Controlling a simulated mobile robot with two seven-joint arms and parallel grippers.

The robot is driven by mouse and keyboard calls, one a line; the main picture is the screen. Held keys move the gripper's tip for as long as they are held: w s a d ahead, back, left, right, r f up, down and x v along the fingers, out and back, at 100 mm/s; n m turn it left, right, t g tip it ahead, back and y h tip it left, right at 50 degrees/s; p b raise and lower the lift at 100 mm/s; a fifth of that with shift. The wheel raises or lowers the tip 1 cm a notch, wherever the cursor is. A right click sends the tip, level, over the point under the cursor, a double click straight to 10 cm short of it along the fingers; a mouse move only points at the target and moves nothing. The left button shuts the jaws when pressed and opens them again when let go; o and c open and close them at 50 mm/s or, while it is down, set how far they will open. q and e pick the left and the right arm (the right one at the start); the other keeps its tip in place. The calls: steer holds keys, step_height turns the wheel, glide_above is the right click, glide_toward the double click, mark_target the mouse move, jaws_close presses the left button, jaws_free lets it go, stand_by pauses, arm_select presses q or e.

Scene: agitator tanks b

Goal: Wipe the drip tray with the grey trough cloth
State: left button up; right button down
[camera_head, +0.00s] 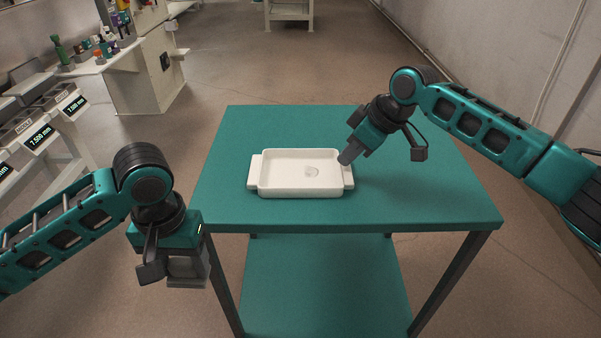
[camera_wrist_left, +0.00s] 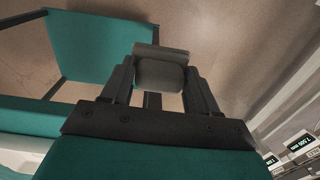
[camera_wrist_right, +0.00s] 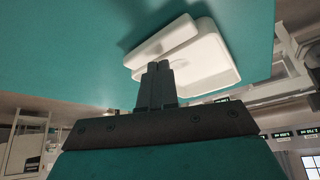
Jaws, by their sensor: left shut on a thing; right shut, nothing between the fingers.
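The white drip tray (camera_head: 290,190) lies flat on the teal table, with a handle ledge at each end. A small pale, glossy spot (camera_head: 312,171) shows on its floor, right of the middle. My right gripper (camera_head: 346,158) is shut and empty at the tray's right handle; the tray also shows in the right wrist view (camera_wrist_right: 210,62). I cannot tell whether the fingers touch it. My left gripper (camera_wrist_left: 158,85) is shut on the grey trough cloth (camera_wrist_left: 160,72), a folded pad. In the head view that gripper (camera_head: 187,265) hangs off the table's front left corner.
The teal table (camera_head: 420,205) has clear room around the tray and a lower shelf (camera_head: 320,280). At the left stand a bench with bottles (camera_head: 100,50) and a rack with number displays (camera_head: 40,135). A wall is at the right.

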arm_select(q)
steer(key=shift+f, duration=0.15)
arm_select(e)
steer(key=shift+f, duration=0.5)
steer(key=shift+r, duration=0.1)
